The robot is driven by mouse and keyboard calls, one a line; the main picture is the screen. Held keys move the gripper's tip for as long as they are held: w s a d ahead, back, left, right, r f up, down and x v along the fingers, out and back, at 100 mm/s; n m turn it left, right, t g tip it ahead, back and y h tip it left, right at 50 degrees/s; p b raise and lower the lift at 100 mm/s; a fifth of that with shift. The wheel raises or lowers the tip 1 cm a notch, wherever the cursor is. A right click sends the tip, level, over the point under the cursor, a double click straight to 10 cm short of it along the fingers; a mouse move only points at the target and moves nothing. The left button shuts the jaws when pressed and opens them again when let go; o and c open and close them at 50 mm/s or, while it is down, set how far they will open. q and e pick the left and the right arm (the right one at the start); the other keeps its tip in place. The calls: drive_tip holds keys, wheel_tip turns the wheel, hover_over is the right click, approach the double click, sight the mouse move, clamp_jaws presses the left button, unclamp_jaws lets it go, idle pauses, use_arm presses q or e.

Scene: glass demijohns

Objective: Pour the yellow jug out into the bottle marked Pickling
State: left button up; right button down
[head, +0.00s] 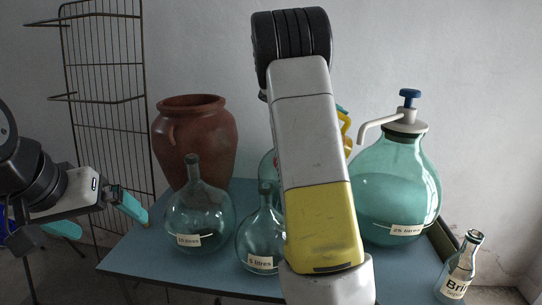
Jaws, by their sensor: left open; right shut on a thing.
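The yellow jug (346,128) shows only as a small yellow piece beside my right arm, above the table; the arm hides the rest. My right gripper (342,110) is almost wholly hidden behind that arm; a bit of teal finger shows at the yellow piece, and it is shut on the jug. No label reading Pickling is visible. A green glass bottle (268,168) is mostly hidden behind the arm, and I cannot see a label on it. My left gripper (112,226) is open and empty at the left, beside the table edge.
On the blue table (140,262) stand demijohns labelled 10 litres (198,215), 5 litres (262,240) and 25 litres (395,185), the last with a pump. A clay pot (195,140) stands behind. A bottle with a label starting Bri (460,270) is at the lower right. A wire rack (105,110) is at left.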

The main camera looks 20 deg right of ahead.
drive_tip(key=shift+w+a+r+h+b, duration=0.2)
drive_tip(key=shift+a+r+h+b, duration=0.55)
drive_tip(key=shift+r+h+b, duration=0.1)
idle(2.5)
drive_tip(key=shift+w+a+r+n+h+b, duration=0.15)
drive_tip(key=shift+a+r+h+b, duration=0.2)
drive_tip(key=shift+a, duration=0.35)
drive_tip(key=shift+w+a+r+n+h+b, duration=0.1)
drive_tip(key=shift+a+r+h+b, duration=0.2)
drive_tip(key=shift+a, duration=0.4)
drive_tip(key=shift+w+a+r+n+h+b, duration=0.2)
drive_tip(key=shift+a+r+h, duration=0.1)
drive_tip(key=shift+a+h, duration=0.3)
idle(1.9)
